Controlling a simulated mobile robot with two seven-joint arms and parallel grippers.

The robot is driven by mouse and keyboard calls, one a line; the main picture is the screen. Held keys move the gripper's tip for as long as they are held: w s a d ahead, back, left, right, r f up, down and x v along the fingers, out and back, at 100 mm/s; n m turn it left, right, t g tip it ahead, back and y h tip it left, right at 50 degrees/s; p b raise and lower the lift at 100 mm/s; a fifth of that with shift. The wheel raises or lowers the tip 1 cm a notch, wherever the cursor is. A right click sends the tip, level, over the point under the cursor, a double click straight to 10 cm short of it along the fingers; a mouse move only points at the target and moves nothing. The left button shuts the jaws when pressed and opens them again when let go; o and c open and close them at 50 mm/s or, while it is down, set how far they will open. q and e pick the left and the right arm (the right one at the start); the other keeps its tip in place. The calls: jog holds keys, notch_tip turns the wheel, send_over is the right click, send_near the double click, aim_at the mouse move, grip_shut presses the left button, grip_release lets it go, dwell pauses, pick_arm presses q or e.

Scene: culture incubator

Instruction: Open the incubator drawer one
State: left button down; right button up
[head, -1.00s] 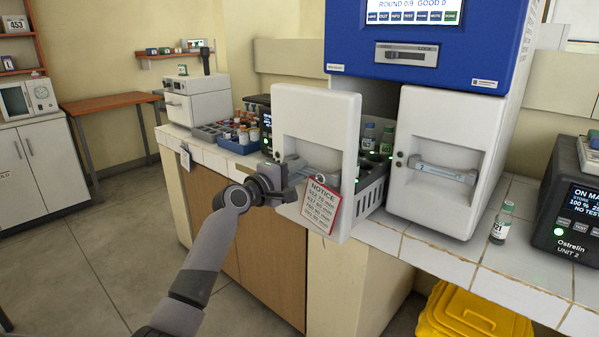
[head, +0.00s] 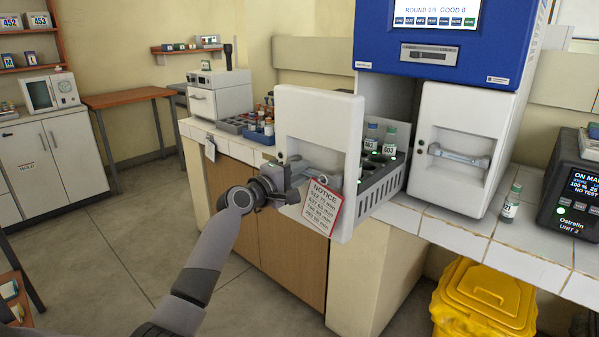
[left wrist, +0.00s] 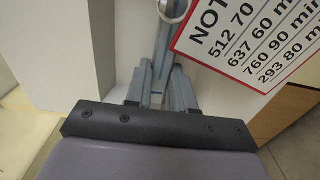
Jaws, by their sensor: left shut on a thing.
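The left incubator drawer (head: 318,128) of the blue and white incubator (head: 430,40) stands pulled out, with its white front well forward of the housing. Its grey rack (head: 390,185) shows behind the front and holds several capped bottles (head: 389,140). My left gripper (head: 298,172) is at the drawer front, shut on the drawer's bar handle. In the left wrist view the fingers (left wrist: 160,88) close around the grey handle (left wrist: 168,40). The right drawer (head: 455,145) is shut flush, with its handle (head: 460,156) free. My right gripper is not in view.
A red-edged notice (head: 322,206) hangs on the drawer front beside my gripper. A small bottle (head: 511,204) stands on the tiled counter (head: 450,225) next to a dark analyser (head: 575,200). A yellow bin (head: 483,300) is below. Open floor (head: 130,240) lies to the left.

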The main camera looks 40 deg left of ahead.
pick_arm(q)
jog(key=shift+s, duration=0.25)
jog(key=c, duration=1)
grip_release()
jog(key=shift+o, duration=0.2)
jog(key=s, duration=0.7)
jog(key=shift+a, duration=0.3)
